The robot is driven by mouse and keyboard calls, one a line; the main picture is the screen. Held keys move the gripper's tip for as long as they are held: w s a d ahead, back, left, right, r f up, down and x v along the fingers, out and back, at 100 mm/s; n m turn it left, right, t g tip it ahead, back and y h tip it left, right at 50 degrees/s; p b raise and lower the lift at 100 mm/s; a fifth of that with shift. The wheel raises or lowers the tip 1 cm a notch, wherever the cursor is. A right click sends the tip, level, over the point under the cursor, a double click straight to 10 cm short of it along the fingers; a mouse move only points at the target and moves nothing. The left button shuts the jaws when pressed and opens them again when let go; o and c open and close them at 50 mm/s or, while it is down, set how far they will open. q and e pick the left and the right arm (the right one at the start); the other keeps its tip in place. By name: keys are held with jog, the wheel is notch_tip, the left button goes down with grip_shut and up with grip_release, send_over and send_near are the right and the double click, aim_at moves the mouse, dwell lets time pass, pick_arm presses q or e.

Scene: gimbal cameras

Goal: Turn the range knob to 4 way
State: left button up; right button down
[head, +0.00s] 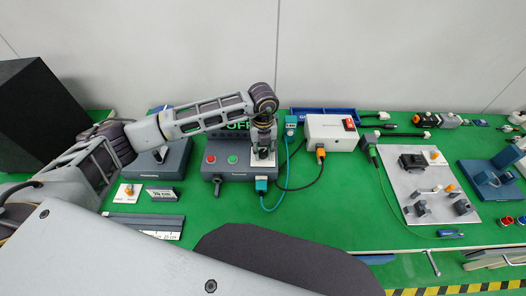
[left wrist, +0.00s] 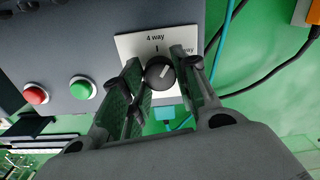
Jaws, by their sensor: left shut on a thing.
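The range knob (left wrist: 158,76) is black and round with a white pointer line. It sits on a white label plate (left wrist: 128,43) on the grey control box (head: 225,171). In the left wrist view, "4 way" is printed above a short tick at the plate's top middle. Another label ending in "way" is at the right, partly hidden by a finger. The pointer slants up and right, between those two labels. My left gripper (left wrist: 161,82) is shut on the knob, one finger on each side; in the head view it (head: 263,153) comes down over the box's right part.
A red button (head: 211,159) and a green button (head: 232,159) are left of the knob. A teal plug (head: 261,184) with a cable is at the box's front right. A white power box (head: 331,130) stands to the right. Open green mat (head: 340,205) lies in front.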

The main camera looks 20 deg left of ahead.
aim_at(263, 152)
pick_arm(q)
jog(key=n, duration=0.3)
jog(key=shift+w+r+n, duration=0.1)
jog(key=shift+n, duration=2)
jog(key=o, duration=1)
jog(key=shift+o, duration=0.2)
notch_tip(263, 152, up, 12)
